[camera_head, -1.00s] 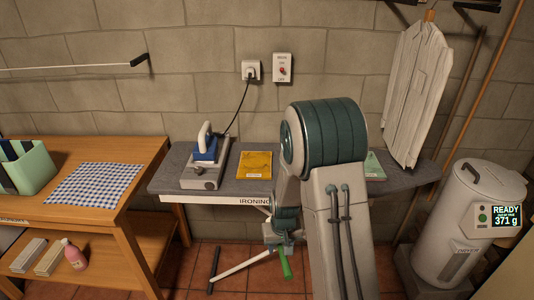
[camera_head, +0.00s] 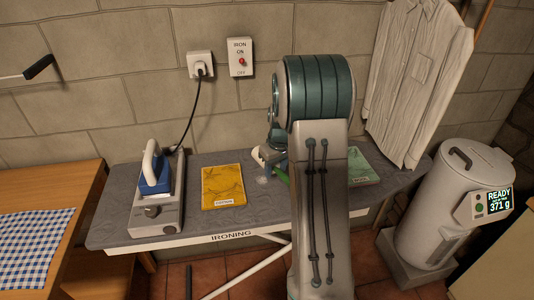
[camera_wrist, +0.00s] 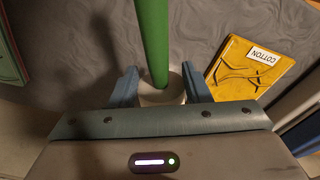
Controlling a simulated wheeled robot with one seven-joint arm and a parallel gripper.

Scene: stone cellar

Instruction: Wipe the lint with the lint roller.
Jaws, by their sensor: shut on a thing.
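My gripper (camera_wrist: 165,85) is shut on the lint roller, with its blue fingers on either side. The roller's green handle (camera_wrist: 152,40) runs up out of the wrist view, and a white round part (camera_wrist: 160,93) shows between the fingers. In the head view, my gripper (camera_head: 268,157) is over the middle of the ironing board (camera_head: 110,228), partly hidden by my arm. The green handle (camera_head: 281,175) shows just below it. A small pale patch, which looks like lint (camera_head: 263,180), lies on the board beside the handle. I cannot tell whether the roller touches the board.
A yellow folded cloth (camera_head: 223,187), labelled COTTON in the wrist view (camera_wrist: 232,70), lies left of my gripper. An iron (camera_head: 154,172) stands on its base farther left. A green packet (camera_head: 358,166) lies right. A shirt (camera_head: 412,80) hangs behind, and a grey bin (camera_head: 440,215) stands right.

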